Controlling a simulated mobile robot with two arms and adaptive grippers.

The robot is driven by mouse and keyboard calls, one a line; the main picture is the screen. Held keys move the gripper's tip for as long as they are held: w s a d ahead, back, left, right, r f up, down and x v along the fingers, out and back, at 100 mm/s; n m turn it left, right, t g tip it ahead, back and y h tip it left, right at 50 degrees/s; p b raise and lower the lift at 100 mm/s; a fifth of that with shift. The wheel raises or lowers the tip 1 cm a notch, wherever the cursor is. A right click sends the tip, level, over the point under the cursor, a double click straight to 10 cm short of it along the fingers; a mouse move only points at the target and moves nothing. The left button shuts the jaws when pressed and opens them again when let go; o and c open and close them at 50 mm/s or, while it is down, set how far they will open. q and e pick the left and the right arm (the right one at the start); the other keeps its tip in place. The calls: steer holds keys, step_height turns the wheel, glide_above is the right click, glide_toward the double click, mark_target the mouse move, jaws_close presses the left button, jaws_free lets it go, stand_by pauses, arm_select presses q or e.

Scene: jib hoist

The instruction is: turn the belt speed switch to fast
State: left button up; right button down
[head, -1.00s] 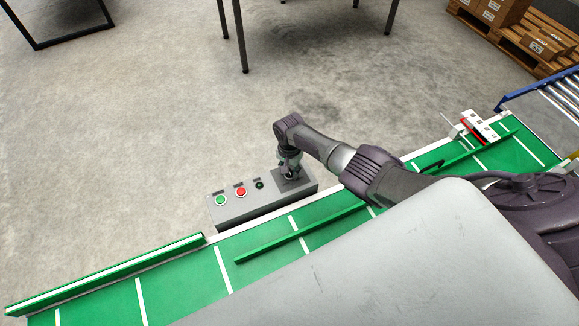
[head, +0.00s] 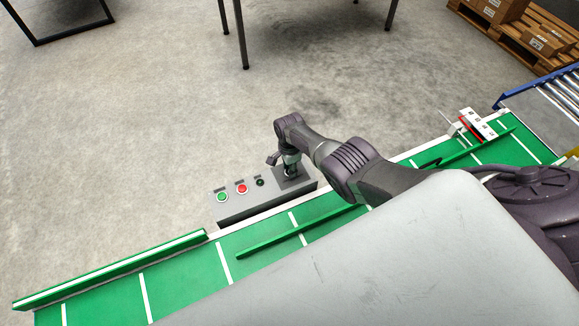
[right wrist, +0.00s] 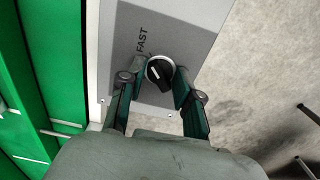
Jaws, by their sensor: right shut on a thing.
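The belt speed switch (right wrist: 160,71) is a round black knob with a white mark, on a grey plate beside the printed word FAST (right wrist: 142,40). The white mark lies on the left part of the knob; I cannot tell its exact setting. My right gripper (right wrist: 162,77) is shut on the knob, one finger on each side. In the head view the right gripper (head: 291,169) points down at the right end of the grey control box (head: 243,209), where it hides the switch. My left gripper is not in view.
The control box also bears a green button (head: 222,197), a red button (head: 242,188) and a small black control (head: 260,182). It stands along the far edge of the green conveyor belt (head: 185,284). A red and white item (head: 475,127) is at the belt's right. Open floor lies beyond.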

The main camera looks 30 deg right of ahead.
steer(key=shift+r, duration=0.1)
stand_by(0.3)
steer(key=c, duration=0.9)
jaws_free()
step_height(320, 180, up, 12)
